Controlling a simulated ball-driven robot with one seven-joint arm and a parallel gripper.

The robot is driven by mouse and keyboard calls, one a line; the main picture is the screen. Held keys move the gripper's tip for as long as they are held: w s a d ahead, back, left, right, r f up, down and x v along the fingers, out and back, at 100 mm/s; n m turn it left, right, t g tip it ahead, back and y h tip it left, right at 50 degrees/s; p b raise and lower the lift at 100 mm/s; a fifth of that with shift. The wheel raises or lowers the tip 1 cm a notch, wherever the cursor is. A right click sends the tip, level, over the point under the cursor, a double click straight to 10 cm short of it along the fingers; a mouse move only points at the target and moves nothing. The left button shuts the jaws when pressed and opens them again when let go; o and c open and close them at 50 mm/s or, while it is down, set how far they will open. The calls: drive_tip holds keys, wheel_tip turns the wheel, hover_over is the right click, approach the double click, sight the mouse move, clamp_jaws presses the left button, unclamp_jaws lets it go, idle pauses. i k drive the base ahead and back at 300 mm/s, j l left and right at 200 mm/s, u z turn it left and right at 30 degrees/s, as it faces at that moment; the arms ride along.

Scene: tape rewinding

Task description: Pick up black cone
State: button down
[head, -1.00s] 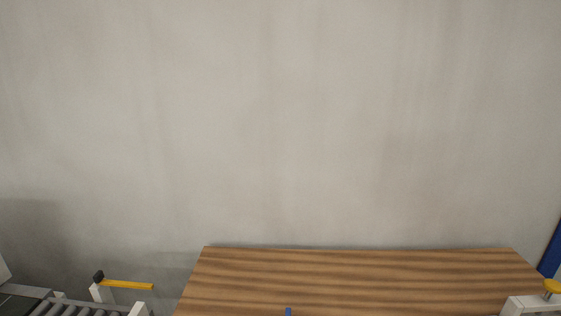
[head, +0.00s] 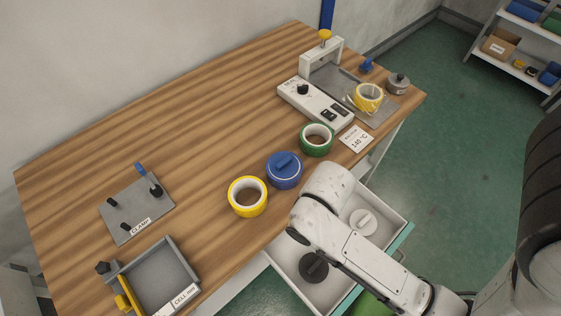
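A round black part (head: 314,266) lies in the white drawer (head: 284,272) below the table's front edge in the head view. It looks like the black cone, seen from above with a raised bar on top. A similar white part (head: 362,222) lies farther back in the same drawer. My white arm crosses above the drawer between the two parts and hides some of its middle. My gripper cannot be made out in the head view, so its state does not show.
On the wooden table (head: 200,130) stand yellow (head: 248,197), blue (head: 284,171) and green (head: 316,140) rolls, near my arm. A clamp plate (head: 150,222) and a grey bin (head: 172,282) are at left. A sealing device (head: 312,103) stands at the back right.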

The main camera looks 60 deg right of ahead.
sight(313, 269)
drive_tip(key=k+l, duration=0.15)
drive_tip(key=k, duration=0.25)
drive_tip(key=k+l, duration=0.15)
drive_tip(key=k, duration=0.25)
drive_tip(key=k+l, duration=0.15)
drive_tip(key=k, duration=0.25)
drive_tip(key=k+l, duration=0.15)
drive_tip(key=k, duration=0.3)
